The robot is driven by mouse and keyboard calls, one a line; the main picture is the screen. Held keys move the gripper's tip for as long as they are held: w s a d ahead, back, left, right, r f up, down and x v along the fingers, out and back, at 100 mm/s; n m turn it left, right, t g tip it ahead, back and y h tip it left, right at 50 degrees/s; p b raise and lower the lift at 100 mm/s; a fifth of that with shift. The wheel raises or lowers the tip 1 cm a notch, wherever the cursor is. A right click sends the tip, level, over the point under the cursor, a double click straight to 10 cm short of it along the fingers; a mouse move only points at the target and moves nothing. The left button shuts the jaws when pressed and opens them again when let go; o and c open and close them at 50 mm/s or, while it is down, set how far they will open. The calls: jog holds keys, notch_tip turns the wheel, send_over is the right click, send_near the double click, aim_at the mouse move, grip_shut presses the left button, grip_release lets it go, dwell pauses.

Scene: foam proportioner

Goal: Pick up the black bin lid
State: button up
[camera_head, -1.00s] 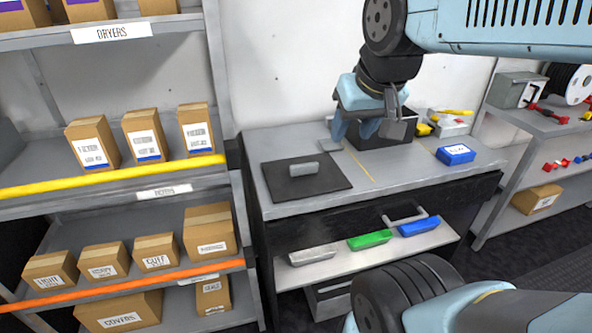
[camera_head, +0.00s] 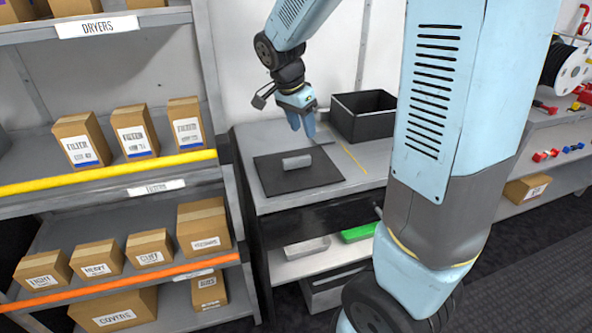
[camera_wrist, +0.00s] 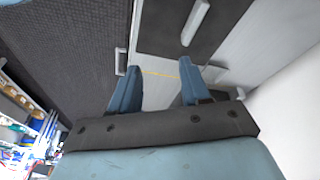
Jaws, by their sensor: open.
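The black bin lid (camera_head: 322,179) is a flat dark square with a grey bar handle (camera_head: 297,161) on top. It lies flat on the grey bench top. In the wrist view the lid (camera_wrist: 172,28) shows at the top, with its handle (camera_wrist: 196,20) beyond the fingers. My gripper (camera_head: 303,132) is open and empty, above the back edge of the lid and apart from the handle. Its fingers also show in the wrist view (camera_wrist: 157,85). The open black bin (camera_head: 362,122) stands on the bench to the right of my gripper.
Shelves with cardboard boxes (camera_head: 204,224) stand to the left of the bench. A lower bench shelf holds a grey block (camera_head: 307,247) and a green block (camera_head: 358,233). My own arm hides the bench's right part. A wall is close behind the bench.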

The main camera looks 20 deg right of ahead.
aim_at(296, 158)
jog(key=w+a+f+m+h, duration=0.1)
jog(key=w+f, duration=0.1)
jog(key=f, duration=0.1)
jog(key=w+f+m+h, duration=0.1)
jog(key=w+f+m, duration=0.1)
jog(key=w+f, duration=0.1)
jog(key=w+a+f+m+h, duration=0.1)
jog(key=w+f+m, duration=0.1)
jog(key=f, duration=0.1)
jog(key=shift+w+a+g, duration=0.2)
jog(key=shift+a+g, duration=0.15)
jog(key=shift+g, duration=0.05)
jog(key=shift+x, duration=3.85)
jog(key=shift+s, duration=0.1)
jog(key=shift+c, duration=0.5)
grip_shut()
